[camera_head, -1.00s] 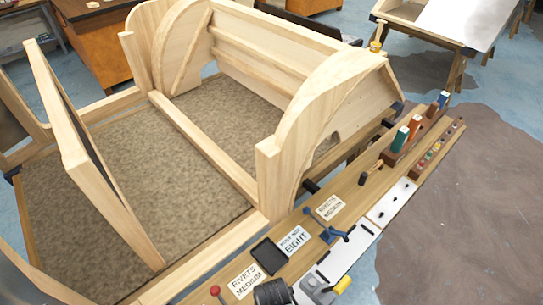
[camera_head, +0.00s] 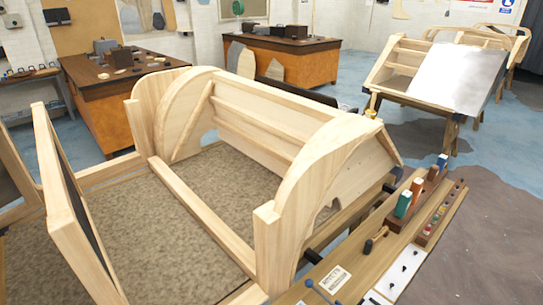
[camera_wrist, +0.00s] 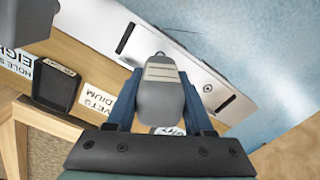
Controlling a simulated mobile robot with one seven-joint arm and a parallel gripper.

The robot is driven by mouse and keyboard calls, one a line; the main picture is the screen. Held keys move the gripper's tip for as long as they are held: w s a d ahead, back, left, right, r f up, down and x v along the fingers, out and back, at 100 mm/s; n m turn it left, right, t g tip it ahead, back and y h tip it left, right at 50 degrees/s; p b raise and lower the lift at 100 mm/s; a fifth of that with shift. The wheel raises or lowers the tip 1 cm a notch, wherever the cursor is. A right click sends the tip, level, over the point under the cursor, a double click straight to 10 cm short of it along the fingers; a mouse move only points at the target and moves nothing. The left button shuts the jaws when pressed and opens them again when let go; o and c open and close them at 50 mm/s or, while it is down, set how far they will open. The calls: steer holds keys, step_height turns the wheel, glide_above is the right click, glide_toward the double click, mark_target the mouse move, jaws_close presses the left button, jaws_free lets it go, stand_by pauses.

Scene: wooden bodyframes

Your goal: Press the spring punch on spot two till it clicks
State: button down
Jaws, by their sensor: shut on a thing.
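In the wrist view my gripper (camera_wrist: 160,78) is shut on a grey, rounded tool with a ribbed pale patch, which I take to be the spring punch (camera_wrist: 161,102). The blue fingers lie along both its sides. Beyond it is a pale metal strip (camera_wrist: 187,62) with dark slots and a small round dark mark (camera_wrist: 208,88). The tool hides part of the strip, and its tip is out of sight. I cannot tell whether it touches the strip or which mark is spot two. The head view shows a pale strip (camera_head: 398,278) with dark marks, but not my gripper.
A black tray (camera_wrist: 56,88) and printed cards (camera_wrist: 97,102) lie on the wooden bench beside the strip. In the head view the wooden bodyframe (camera_head: 268,225) stands left of the bench. Coloured tools stand in a block (camera_head: 400,222). Open floor (camera_head: 490,230) lies to the right.

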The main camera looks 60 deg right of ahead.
steer(key=shift+f, duration=0.2)
stand_by(0.3)
steer(key=shift+r, duration=0.2)
steer(key=shift+r+p, duration=0.35)
steer(key=shift+p, duration=0.1)
steer(key=shift+r+p, duration=1.25)
steer(key=shift+p, duration=0.15)
step_height(320, 180, up, 5)
steer(key=p, duration=0.5)
steer(key=shift+r, duration=0.1)
